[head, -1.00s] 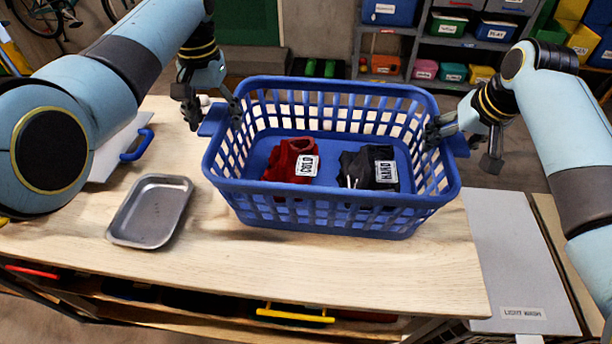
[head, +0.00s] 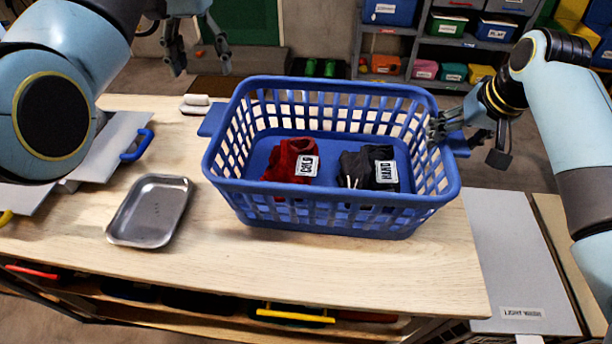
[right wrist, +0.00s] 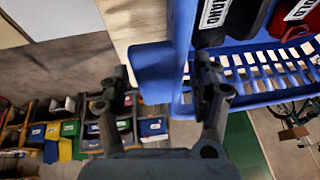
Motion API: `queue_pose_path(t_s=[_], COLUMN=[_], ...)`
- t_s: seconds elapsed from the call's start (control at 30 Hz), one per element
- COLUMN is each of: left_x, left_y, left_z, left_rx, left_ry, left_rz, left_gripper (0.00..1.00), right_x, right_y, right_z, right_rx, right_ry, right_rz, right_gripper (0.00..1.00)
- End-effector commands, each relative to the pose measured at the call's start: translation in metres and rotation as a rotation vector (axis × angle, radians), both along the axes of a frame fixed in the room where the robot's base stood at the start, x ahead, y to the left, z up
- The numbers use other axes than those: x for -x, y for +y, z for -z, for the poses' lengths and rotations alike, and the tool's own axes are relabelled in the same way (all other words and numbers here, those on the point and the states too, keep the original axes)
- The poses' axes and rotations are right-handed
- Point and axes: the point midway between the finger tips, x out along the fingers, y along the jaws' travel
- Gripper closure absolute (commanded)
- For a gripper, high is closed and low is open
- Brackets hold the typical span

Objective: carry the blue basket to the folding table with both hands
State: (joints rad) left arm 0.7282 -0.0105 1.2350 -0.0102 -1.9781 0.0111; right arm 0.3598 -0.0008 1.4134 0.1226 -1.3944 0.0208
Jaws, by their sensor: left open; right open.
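The blue basket (head: 325,210) stands upright on the wooden folding table (head: 420,270). Inside it lie a dark red cloth (head: 284,160) with a "COLD" tag and a black cloth (head: 360,165) with a "HAND" tag. My left gripper (head: 198,62) is open and empty, raised beyond the table's back edge, apart from the basket's left handle (head: 211,120). My right gripper (head: 440,132) is open at the basket's right handle (head: 459,146). In the right wrist view its fingers (right wrist: 165,90) straddle the blue handle (right wrist: 153,72); contact is unclear.
A grey metal tray (head: 150,212) lies left of the basket. A white board with a blue handle (head: 138,146) and a white object (head: 195,103) lie behind it. A grey-topped unit (head: 510,250) adjoins on the right. Shelves with bins (head: 445,45) stand at the back.

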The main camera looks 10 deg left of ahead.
Motion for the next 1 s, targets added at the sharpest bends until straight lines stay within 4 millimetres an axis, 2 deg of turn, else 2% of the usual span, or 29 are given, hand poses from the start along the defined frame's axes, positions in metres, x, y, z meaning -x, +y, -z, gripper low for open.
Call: queue_pose_path(t_s=[0.3, 0.43, 0.6, 1.0], left_x=[0.0, 0.0, 0.0, 0.0], left_y=[0.0, 0.0, 0.0, 0.0], left_z=[0.0, 0.001, 0.001, 0.001], left_rx=[0.0, 0.0, 0.0, 0.0], left_ry=[-0.001, -0.001, -0.001, -0.001], left_rz=[0.0, 0.0, 0.0, 0.0], left_gripper=[0.33, 0.33, 0.33, 0.33], right_x=[0.025, 0.033, 0.037, 0.038], right_y=[-0.009, -0.011, -0.013, -0.013], right_z=[-0.066, -0.084, -0.094, -0.095], right_rx=[0.0, 0.001, 0.0, 0.0], right_ry=[-0.005, -0.003, -0.001, -0.001], right_rz=[0.0, 0.001, 0.001, 0.0], right_gripper=[0.35, 0.35, 0.35, 0.35])
